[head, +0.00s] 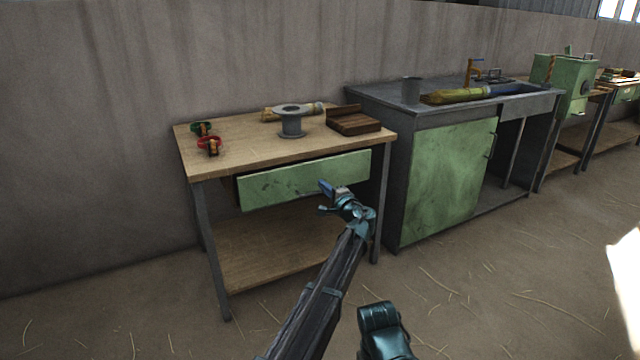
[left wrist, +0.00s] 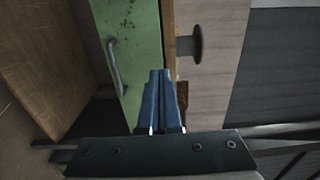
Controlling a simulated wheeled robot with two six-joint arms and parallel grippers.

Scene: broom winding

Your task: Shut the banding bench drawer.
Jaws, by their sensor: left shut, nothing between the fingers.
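The banding bench (head: 240,142) has a wooden top and a green drawer (head: 290,181) under it. The drawer front stands a little forward of the bench, with a dark gap at its left end. My left gripper (head: 325,187) is shut and empty in front of the right half of the drawer front. In the left wrist view, the shut blue fingers (left wrist: 158,76) point at the green drawer front (left wrist: 135,30), near its edge. The metal handle (left wrist: 116,68) is to the left of the fingers, apart from them. I cannot tell whether the fingertips touch the front.
On the bench top are a grey spool (head: 291,121), a wooden tray (head: 354,121) and red (head: 209,144) and green reels. A lower shelf (head: 270,245) lies under the drawer. A green-doored cabinet (head: 445,180) stands right of the bench. The floor in front is open.

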